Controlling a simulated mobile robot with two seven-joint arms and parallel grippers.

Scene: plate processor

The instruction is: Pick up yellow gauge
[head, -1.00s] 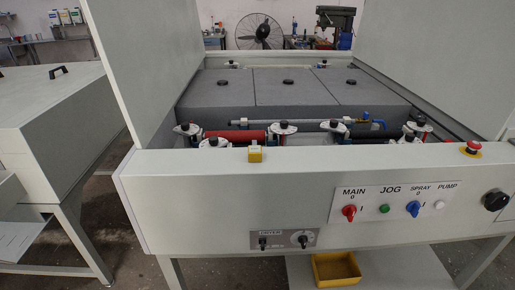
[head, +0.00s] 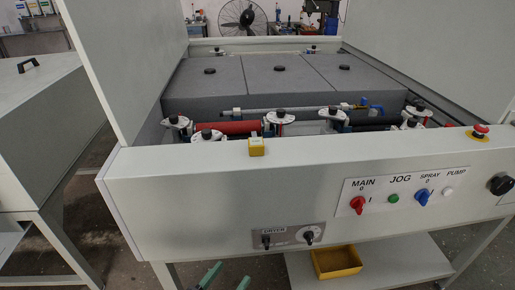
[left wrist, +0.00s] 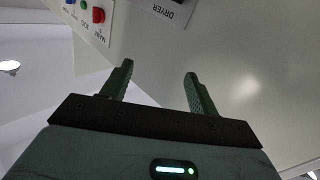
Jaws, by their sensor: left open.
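The yellow gauge (head: 256,148) is a small yellow block with a pale top. It sits on the top front edge of the white plate processor (head: 190,190), left of the middle in the head view. My left gripper (head: 226,279) shows only its green fingertips at the bottom edge of the head view, well below the gauge and in front of the machine. In the left wrist view its two fingers (left wrist: 158,82) are apart with nothing between them. The gauge is not visible in the left wrist view. My right gripper is not in view.
The front panel carries a red main switch (head: 358,205), a green jog button (head: 393,198) and dryer knobs (head: 308,237). Red (head: 226,128) and black rollers lie behind the gauge. A yellow bin (head: 337,261) stands on the lower shelf. A red stop button (head: 480,131) is at right.

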